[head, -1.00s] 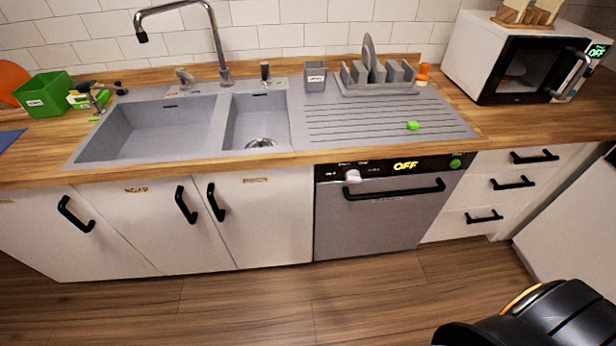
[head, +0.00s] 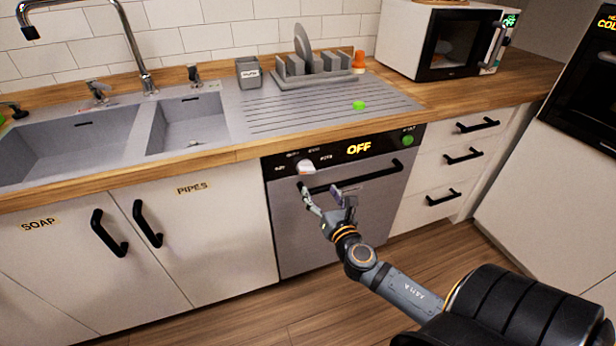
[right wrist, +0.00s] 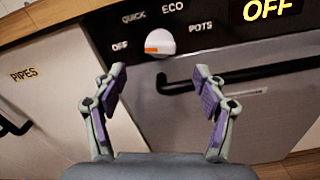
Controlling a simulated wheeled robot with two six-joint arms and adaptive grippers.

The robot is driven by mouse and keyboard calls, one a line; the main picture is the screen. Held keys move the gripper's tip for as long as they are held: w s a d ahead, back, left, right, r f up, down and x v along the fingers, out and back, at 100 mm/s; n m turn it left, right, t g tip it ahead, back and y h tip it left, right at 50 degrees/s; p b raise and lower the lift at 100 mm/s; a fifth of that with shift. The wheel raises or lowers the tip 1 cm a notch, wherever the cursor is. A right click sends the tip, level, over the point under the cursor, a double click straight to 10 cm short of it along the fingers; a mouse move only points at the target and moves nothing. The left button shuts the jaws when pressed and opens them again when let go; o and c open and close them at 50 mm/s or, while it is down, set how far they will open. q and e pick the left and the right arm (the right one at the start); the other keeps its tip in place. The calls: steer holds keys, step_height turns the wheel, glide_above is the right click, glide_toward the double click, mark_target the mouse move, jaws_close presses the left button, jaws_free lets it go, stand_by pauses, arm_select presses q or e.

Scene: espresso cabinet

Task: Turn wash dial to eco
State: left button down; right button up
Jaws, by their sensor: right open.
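The white wash dial (head: 306,167) sits on the dishwasher's black control panel (head: 336,150). In the right wrist view the dial (right wrist: 161,42) has its orange mark toward the left, on the side of the OFF label (right wrist: 120,47). The ECO label (right wrist: 173,6) is above the dial, QUICK to its upper left and POTS to its right. The panel display (head: 359,148) reads OFF. My right gripper (head: 319,191) is open and empty in front of the dishwasher, just below the dial. Its two fingers (right wrist: 160,72) are spread on either side below the dial, apart from it. My left gripper is not in view.
The dishwasher's black handle (head: 352,180) runs across just below the dial, close to my right fingers. The wooden counter edge (head: 250,151) overhangs above the panel. A cabinet labelled PIPES (head: 200,230) is to the left, drawers (head: 440,175) to the right.

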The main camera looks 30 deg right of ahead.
mark_target(308, 172)
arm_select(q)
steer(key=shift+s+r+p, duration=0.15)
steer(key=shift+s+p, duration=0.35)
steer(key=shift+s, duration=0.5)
arm_select(e)
steer(key=x, duration=1)
steer(key=shift+w+d, duration=0.1)
steer(key=shift+w, duration=0.1)
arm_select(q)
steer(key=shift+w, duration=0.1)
arm_select(e)
steer(key=c, duration=1.2)
